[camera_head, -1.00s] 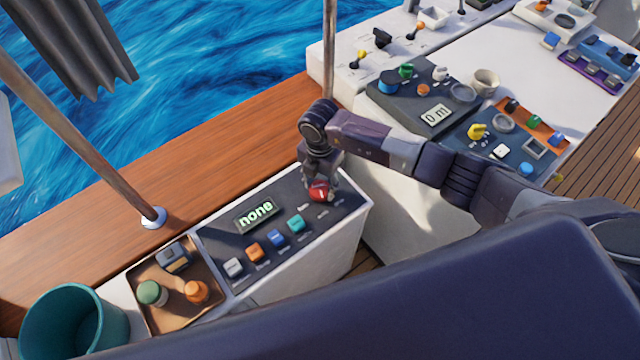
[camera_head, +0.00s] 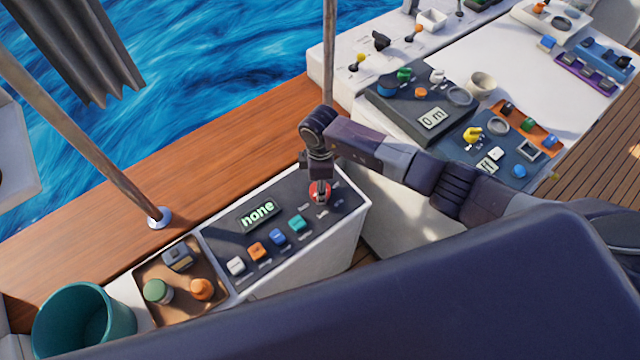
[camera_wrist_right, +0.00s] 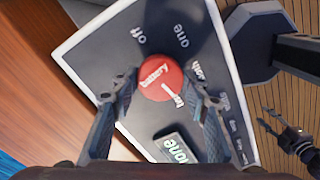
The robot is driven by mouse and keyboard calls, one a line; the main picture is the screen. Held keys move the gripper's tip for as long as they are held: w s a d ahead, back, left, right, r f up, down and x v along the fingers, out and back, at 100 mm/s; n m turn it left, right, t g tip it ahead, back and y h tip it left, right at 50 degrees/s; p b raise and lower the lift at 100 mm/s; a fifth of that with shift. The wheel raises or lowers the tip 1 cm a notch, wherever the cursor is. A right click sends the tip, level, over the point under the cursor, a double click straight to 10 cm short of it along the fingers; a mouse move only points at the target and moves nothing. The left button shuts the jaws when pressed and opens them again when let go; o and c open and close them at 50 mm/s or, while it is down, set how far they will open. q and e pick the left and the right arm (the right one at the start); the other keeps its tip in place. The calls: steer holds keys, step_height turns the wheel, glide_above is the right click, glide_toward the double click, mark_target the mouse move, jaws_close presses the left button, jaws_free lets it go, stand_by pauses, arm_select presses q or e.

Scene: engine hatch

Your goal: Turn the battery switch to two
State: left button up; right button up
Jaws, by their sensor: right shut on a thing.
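The red round battery switch (camera_head: 320,191) sits at the far right part of the dark panel. It also shows in the right wrist view (camera_wrist_right: 160,78), with white lettering on its top and the labels "off" and "one" beside it. My right gripper (camera_head: 319,182) reaches down over it. In the right wrist view its two fingers (camera_wrist_right: 160,92) are on either side of the red knob, shut on it. The display (camera_head: 258,215) on the panel reads "none". My left gripper (camera_wrist_right: 265,118) appears small at the right of the wrist view, its fingers apart, holding nothing visible.
White, orange, blue and teal knobs (camera_head: 277,238) line the panel's near edge. A brown tray (camera_head: 190,311) with small items and a teal bucket (camera_head: 84,322) lie to the left. A metal pole (camera_head: 328,60) rises behind my right wrist.

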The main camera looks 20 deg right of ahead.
steer(key=shift+r+m+p, duration=0.1)
steer(key=shift+m+p, duration=0.25)
steer(key=shift+m, duration=0.75)
steer(key=shift+w, duration=0.1)
steer(key=o, duration=1.2)
steer(key=shift+c, duration=0.2)
step_height(320, 180, up, 12)
